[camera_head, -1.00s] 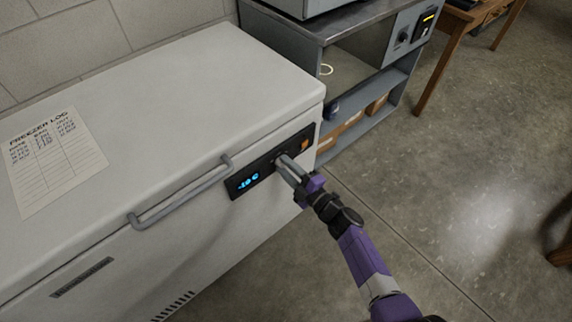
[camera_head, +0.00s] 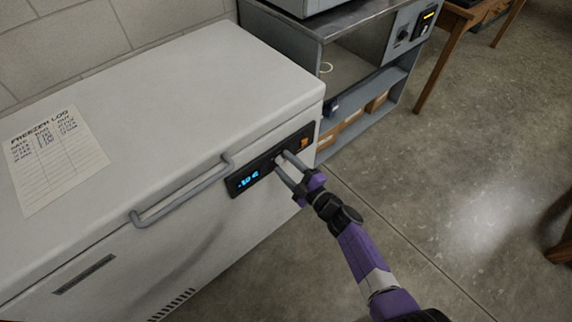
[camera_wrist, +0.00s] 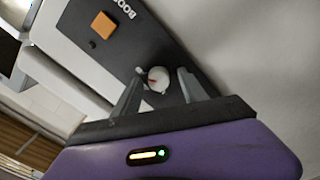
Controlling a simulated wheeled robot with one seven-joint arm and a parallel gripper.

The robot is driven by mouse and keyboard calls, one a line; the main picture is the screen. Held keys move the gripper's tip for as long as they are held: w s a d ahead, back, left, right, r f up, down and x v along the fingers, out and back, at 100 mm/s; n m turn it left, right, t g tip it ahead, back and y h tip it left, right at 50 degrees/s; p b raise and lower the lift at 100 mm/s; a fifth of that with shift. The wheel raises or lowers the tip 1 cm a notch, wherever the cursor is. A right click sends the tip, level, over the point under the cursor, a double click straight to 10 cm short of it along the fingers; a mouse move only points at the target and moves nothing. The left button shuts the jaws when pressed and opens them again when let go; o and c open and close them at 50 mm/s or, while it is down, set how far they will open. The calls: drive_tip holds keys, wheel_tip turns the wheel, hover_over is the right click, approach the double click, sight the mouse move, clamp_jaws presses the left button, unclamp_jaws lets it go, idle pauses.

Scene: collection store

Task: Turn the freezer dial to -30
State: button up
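The white chest freezer (camera_head: 160,90) fills the left of the head view. On its front is a black control panel (camera_head: 266,164) with a blue lit display (camera_head: 249,179); its digits are too small to read surely. The dial (camera_wrist: 158,78), a pale round knob with a red mark, shows in the wrist view. My gripper (camera_wrist: 157,82) is open, with one finger on each side of the dial and gaps to it. It also shows at the panel in the head view (camera_head: 281,160), where it hides the dial.
An orange switch (camera_wrist: 104,25) marked with partly seen letters sits on the panel. A bar handle (camera_head: 180,195) sticks out left of the panel. A paper log (camera_head: 55,155) lies on the lid. A grey shelf unit (camera_head: 365,95) stands right of the freezer.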

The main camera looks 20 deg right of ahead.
drive_tip(key=shift+s, duration=0.1)
drive_tip(key=p+v, duration=0.1)
drive_tip(key=v, duration=0.6)
drive_tip(key=shift+s, duration=0.25)
drive_tip(key=shift+d+r, duration=0.1)
idle(0.3)
